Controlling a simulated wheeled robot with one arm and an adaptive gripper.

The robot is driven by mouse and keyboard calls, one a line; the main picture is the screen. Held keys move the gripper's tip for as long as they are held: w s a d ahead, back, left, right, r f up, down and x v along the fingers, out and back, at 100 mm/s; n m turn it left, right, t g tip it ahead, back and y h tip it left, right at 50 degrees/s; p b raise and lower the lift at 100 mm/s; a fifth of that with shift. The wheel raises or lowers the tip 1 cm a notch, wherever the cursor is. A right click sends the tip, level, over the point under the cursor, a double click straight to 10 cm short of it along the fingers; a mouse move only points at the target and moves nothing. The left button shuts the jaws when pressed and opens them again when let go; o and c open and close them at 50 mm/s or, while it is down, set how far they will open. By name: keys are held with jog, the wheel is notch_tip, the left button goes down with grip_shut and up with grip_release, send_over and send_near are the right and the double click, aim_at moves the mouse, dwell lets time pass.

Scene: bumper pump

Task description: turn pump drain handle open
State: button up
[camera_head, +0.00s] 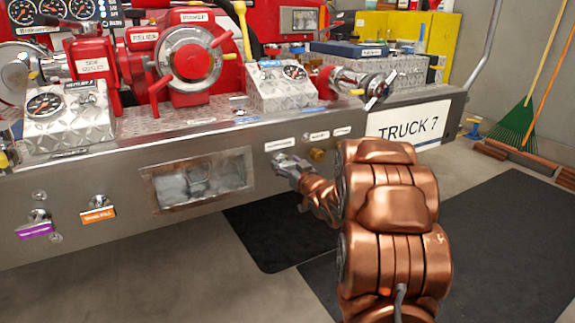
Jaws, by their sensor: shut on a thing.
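The bumper panel (100,172) of the fire truck runs across the view. On it, below a small white label (279,145), is a silver handle (282,159), which I take to be the pump drain handle. The label's text is too small to read. My copper-coloured arm reaches in from the lower right, and my gripper (295,171) is at the panel, shut on this handle. The fingers and wrist hide much of the handle, so its turn angle cannot be told.
A brass fitting (317,155) sits just right of the handle. Pull knobs with purple (35,230) and orange (98,215) tags are on the left. A TRUCK 7 plate (408,122) is at right. The mat (490,250) is clear.

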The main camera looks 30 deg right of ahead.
jog(key=n, duration=0.3)
jog(key=shift+n, duration=0.4)
jog(key=n, duration=0.4)
jog(key=shift+a+f+n, duration=0.1)
jog(key=shift+a+n, duration=0.05)
jog(key=shift+n, duration=0.15)
jog(key=n+b, duration=0.1)
jog(key=n, duration=0.3)
jog(key=shift+f+n, duration=0.15)
jog(key=shift+n, duration=0.15)
jog(key=n+b, duration=0.1)
jog(key=n, duration=0.3)
jog(key=shift+a+n+b, duration=0.1)
jog(key=shift+n+b, duration=0.2)
jog(key=o, duration=1.1)
jog(key=shift+o, duration=0.2)
